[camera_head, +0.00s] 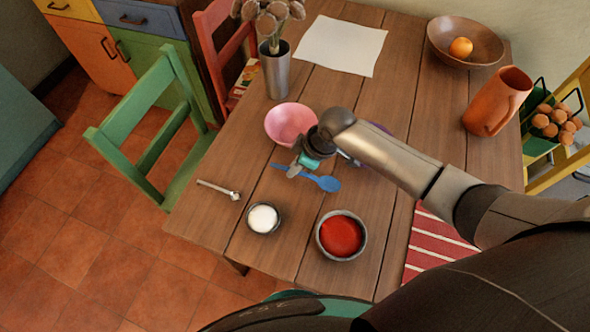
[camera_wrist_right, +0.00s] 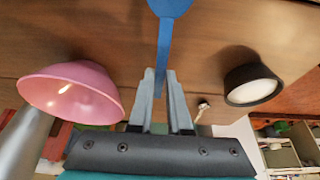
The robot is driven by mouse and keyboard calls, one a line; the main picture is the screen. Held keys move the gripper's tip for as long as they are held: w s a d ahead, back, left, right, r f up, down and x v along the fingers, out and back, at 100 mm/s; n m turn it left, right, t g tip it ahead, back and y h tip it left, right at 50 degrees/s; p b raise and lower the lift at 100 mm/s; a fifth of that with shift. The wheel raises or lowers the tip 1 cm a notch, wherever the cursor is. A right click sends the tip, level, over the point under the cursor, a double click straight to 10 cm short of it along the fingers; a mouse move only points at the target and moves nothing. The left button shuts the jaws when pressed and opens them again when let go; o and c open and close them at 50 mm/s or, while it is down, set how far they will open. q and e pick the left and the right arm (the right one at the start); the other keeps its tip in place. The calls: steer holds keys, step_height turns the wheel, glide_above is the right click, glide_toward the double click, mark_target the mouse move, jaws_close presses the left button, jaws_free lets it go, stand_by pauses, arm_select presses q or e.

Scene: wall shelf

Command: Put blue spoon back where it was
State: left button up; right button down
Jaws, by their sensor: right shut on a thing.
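The blue spoon (camera_head: 327,183) is over the wooden table, between the pink bowl and the bowl of red sauce. My right gripper (camera_head: 297,168) is shut on the spoon's handle. In the right wrist view the spoon (camera_wrist_right: 164,45) runs up from between my gripper's fingertips (camera_wrist_right: 161,82), with its bowl end cut off at the top edge. I cannot tell whether the spoon touches the table. My left gripper does not show.
A pink bowl (camera_head: 290,122) stands just behind the gripper. A small bowl of white stuff (camera_head: 263,218), a bowl of red sauce (camera_head: 340,236) and a small metal spoon (camera_head: 218,190) are nearer. A metal vase (camera_head: 276,75) stands further back. My right arm partly hides something purple.

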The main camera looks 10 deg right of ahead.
mark_target(312, 177)
steer(key=shift+f, duration=0.7)
steer(key=shift+f, duration=0.15)
steer(key=c, duration=0.9)
jaws_free()
steer(key=shift+o, duration=0.2)
steer(key=shift+d+r, duration=0.1)
steer(key=shift+r, duration=0.35)
steer(key=p+v, duration=0.3)
steer(key=v, duration=0.8)
steer(key=shift+s+r, duration=0.2)
